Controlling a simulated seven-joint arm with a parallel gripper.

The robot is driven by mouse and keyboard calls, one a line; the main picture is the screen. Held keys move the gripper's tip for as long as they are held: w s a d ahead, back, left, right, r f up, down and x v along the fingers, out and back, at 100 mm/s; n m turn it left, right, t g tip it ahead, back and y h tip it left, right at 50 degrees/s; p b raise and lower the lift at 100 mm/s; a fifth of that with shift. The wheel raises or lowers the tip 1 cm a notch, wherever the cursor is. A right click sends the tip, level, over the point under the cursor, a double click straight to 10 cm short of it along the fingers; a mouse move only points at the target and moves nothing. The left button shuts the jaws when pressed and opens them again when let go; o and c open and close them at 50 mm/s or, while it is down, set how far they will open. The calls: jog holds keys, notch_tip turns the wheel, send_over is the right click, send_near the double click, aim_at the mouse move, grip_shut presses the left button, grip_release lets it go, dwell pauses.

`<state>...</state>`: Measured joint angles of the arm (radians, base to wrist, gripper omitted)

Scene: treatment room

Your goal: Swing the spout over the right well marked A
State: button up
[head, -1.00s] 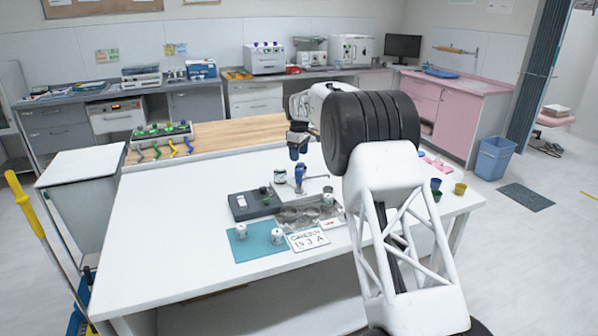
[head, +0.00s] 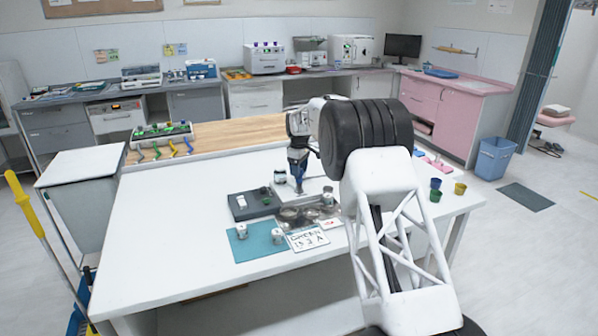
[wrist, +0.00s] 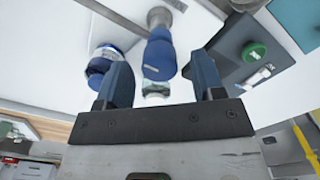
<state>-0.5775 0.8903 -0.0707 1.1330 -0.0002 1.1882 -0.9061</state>
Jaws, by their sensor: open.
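A spout fixture with a blue upright body (head: 299,182) stands on the white table behind a metal tray with round dark wells. The right well (head: 310,214) lies in front of it; I cannot read its mark. My gripper (head: 297,157) is open, pointing down over the blue body. In the wrist view, the blue body (wrist: 159,58) shows between and beyond the open fingers (wrist: 162,76), with a grey metal part above it. I see no finger closed on it. Which way the spout points is unclear.
A grey box with a green knob (head: 240,208) stands left of the wells. A teal mat (head: 256,252) carries white jars. A card (head: 307,240) reading about "GREEN 15.3 A" lies in front. A jar (head: 280,177) stands close left of the spout. Coloured cups (head: 435,190) are right.

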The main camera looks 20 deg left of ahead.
jog(key=shift+f, duration=0.65)
grip_shut()
